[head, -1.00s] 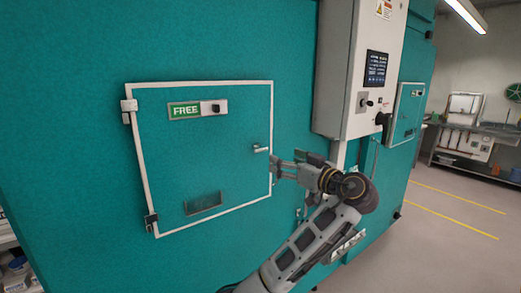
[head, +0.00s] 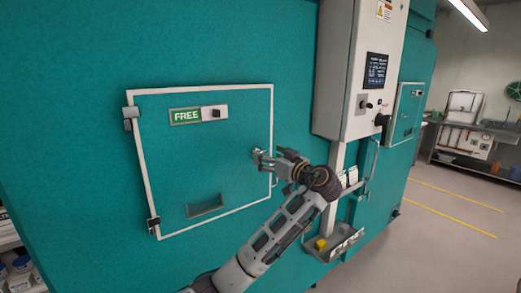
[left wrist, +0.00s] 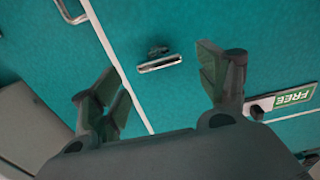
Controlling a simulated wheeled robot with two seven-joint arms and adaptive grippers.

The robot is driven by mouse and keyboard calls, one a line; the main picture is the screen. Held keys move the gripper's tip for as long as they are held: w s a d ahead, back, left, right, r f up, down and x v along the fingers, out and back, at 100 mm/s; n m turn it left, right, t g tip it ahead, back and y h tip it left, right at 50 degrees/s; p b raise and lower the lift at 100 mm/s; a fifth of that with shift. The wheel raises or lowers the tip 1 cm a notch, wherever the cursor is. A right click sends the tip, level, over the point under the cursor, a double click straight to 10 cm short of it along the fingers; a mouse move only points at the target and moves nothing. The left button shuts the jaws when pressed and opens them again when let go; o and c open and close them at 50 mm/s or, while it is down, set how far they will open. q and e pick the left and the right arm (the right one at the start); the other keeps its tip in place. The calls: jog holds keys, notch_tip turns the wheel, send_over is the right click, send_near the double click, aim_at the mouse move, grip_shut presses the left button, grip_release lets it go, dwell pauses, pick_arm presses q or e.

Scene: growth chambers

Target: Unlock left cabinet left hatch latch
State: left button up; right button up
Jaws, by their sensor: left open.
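The teal hatch (head: 175,150) is shut in its white frame, with a green FREE sign (head: 186,115) near its top. The sign also shows upside down in the left wrist view (left wrist: 293,97). The small metal latch (left wrist: 160,63) sits on the hatch close to the frame edge. My left gripper (head: 262,157) is at the hatch's right edge, in front of the latch, and partly hides it in the head view. In the left wrist view its open fingers (left wrist: 160,90) stand on either side of the latch, with nothing between them touching it. My right gripper is not in view.
A white control box (head: 357,75) is mounted right of the hatch. Below it are a grey tray (head: 345,245) with a yellow item (head: 320,243) and a vertical handle (head: 374,160). Hinges line the hatch's left side. Open floor (head: 450,240) lies to the right.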

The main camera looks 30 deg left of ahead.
aim_at(260, 151)
pick_arm(q)
jog(key=p+x, duration=0.1)
jog(key=x, duration=0.2)
jog(key=shift+w+a+r, duration=0.1)
jog(key=shift+a, duration=0.05)
jog(key=shift+x, duration=0.9)
jog(key=c, duration=1)
jog(key=shift+c, duration=0.2)
